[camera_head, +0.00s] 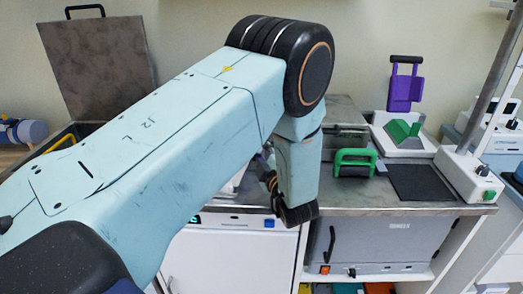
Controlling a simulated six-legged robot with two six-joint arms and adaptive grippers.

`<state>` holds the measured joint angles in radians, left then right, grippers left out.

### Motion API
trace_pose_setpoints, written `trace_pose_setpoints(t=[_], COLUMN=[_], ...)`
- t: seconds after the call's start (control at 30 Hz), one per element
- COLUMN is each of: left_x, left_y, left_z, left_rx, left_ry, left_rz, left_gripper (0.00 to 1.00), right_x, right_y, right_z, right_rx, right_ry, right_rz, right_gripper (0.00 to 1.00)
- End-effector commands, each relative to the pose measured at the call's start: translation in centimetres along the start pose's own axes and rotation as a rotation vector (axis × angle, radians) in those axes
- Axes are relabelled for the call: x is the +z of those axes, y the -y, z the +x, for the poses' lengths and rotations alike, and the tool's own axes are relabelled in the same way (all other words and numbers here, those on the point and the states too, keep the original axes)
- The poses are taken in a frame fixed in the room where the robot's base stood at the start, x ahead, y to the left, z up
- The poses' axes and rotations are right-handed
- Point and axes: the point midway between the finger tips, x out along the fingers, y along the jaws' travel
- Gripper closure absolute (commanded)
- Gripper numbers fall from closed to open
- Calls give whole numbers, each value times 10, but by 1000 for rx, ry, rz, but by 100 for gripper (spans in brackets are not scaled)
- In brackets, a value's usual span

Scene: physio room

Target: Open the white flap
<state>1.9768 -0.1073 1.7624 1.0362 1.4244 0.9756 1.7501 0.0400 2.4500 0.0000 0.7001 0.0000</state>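A white front panel (232,262) sits below the steel worktop, left of centre. It looks like the white flap and appears shut. A strip along its top has a small lit display at the left and a blue button (269,223) at the right. My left arm crosses the view from the left, and its wrist hangs down over the worktop's front edge, above the panel's right end. Only a dark part of my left gripper (267,176) shows beside the wrist. Its fingertips are mostly hidden, so its opening is unclear. My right gripper is out of view.
The steel worktop (440,211) carries a green-handled item (355,160), a purple holder (404,90), a black mat (420,182) and a white stand with a slanted pole (468,174). A grey cabinet (385,243) with a black handle is below. A raised metal lid (98,65) stands at the left.

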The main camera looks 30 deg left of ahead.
Motion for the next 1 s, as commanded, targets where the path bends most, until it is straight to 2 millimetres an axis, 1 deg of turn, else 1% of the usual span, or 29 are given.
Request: trace_pose_setpoints(t=[0.13, 0.23, 0.4, 0.6, 0.73, 1.0], left_x=[-1, -6, -23, -36, -38, -38], left_y=[-1, -4, -8, -8, -8, -7], left_z=[1, 2, 8, 12, 13, 13], left_rx=[0, -14, -66, -112, -123, -123], left_ry=[-1, 5, 26, 50, 56, 58], left_rz=[-4, -41, -180, -312, -344, -345], left_gripper=[100, 100, 100, 100, 100, 100], right_x=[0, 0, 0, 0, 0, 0], right_y=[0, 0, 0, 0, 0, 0], right_z=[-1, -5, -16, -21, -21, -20], right_rx=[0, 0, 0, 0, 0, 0], right_ry=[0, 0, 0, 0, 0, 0], right_rz=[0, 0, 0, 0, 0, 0], right_gripper=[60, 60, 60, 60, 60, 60])
